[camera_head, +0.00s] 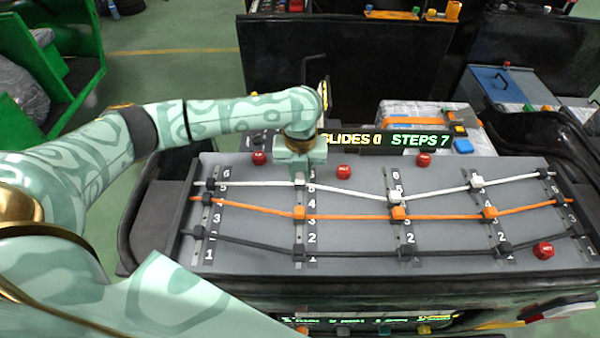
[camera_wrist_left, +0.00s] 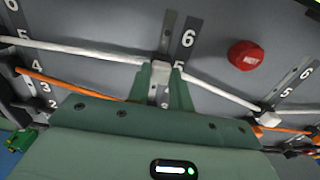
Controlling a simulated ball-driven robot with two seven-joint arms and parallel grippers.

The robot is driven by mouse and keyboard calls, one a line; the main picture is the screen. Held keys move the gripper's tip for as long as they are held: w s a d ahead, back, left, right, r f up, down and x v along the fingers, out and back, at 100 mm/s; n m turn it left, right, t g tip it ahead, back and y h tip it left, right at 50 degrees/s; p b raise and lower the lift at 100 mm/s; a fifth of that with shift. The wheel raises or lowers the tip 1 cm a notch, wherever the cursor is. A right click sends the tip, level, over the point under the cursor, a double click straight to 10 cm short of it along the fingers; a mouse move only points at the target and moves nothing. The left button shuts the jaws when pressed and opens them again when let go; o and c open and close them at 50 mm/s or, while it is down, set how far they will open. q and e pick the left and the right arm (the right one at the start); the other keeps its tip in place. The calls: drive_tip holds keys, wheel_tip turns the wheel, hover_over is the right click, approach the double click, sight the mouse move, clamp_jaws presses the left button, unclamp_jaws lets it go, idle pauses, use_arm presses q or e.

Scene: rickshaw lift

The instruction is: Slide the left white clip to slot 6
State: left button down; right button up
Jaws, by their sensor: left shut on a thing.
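The left white clip (camera_wrist_left: 160,73) sits on the white cord (camera_wrist_left: 90,47) in the second track from the left. In the left wrist view it is about level with the mostly hidden 5, below the printed 6 (camera_wrist_left: 188,38). My left gripper (camera_head: 300,176) comes down over this clip from behind and is shut on it, with a green finger on each side. In the head view the gripper largely hides the clip. The numbered grey board (camera_head: 350,240) lies tilted below. My right gripper is not in view.
Other white clips (camera_head: 477,181) and orange clips (camera_head: 300,212) sit on their cords, with a black cord (camera_head: 350,250) nearest the front. Red buttons (camera_head: 344,172) stand on the board. A lit sign (camera_head: 385,141) reading "SLIDES 0 STEPS 7" stands behind the board.

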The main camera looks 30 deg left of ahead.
use_arm(q)
drive_tip(key=w, duration=0.1)
drive_tip(key=w+a, duration=0.1)
drive_tip(key=w, duration=0.1)
drive_tip(key=shift+w+a, duration=0.4)
drive_tip(key=shift+r, duration=0.1)
drive_tip(key=shift+a, duration=0.1)
drive_tip(key=c, duration=1.2)
unclamp_jaws()
drive_tip(key=shift+w, duration=0.1)
drive_tip(key=shift+c, duration=0.2)
drive_tip(key=shift+w, duration=0.1)
wheel_tip(320, 180, up, 16)
drive_tip(key=p, duration=0.3)
drive_tip(key=shift+p, duration=0.35)
